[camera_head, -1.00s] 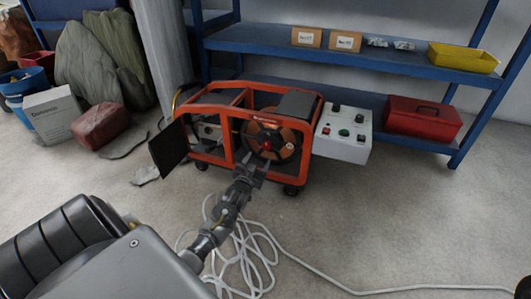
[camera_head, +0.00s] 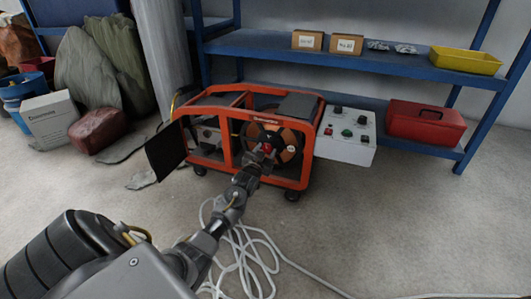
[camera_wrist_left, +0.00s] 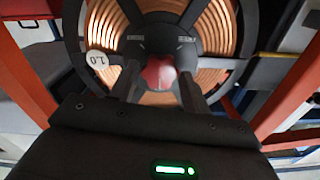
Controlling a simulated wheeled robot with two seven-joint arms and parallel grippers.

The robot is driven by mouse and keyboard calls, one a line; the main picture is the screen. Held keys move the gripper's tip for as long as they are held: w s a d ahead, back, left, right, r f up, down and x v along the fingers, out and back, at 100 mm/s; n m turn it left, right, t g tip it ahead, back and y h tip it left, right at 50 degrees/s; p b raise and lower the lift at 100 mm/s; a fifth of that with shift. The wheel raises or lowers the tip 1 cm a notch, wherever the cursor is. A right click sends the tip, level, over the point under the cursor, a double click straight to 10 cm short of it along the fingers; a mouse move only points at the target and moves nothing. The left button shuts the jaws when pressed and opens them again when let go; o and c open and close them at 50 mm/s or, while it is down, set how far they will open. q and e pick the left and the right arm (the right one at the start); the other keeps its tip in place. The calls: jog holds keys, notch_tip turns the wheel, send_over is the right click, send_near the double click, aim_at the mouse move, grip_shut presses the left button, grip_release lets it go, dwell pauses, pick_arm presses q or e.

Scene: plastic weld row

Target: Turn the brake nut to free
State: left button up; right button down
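The brake nut (camera_head: 267,148) is a small red knob at the centre of a spool wound with copper-coloured wire (camera_head: 290,137), inside an orange-framed machine. In the left wrist view the red nut (camera_wrist_left: 158,72) sits at the spool's dark hub (camera_wrist_left: 160,45). My left gripper (camera_head: 262,159) is right in front of the hub. In the wrist view its two dark fingers (camera_wrist_left: 159,82) stand apart, one on each side of the nut, with gaps showing. I cannot tell how deep the nut is between them. My right gripper is out of view.
The orange frame (camera_head: 225,145) surrounds the spool, with bars on both sides of my wrist. A white control box (camera_head: 346,136) is on its right and a dark panel (camera_head: 165,150) on its left. White cable (camera_head: 245,265) lies on the floor. Blue shelving (camera_head: 350,60) stands behind.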

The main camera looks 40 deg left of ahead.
pick_arm(q)
jog(key=c, duration=0.5)
jog(key=shift+c, duration=0.2)
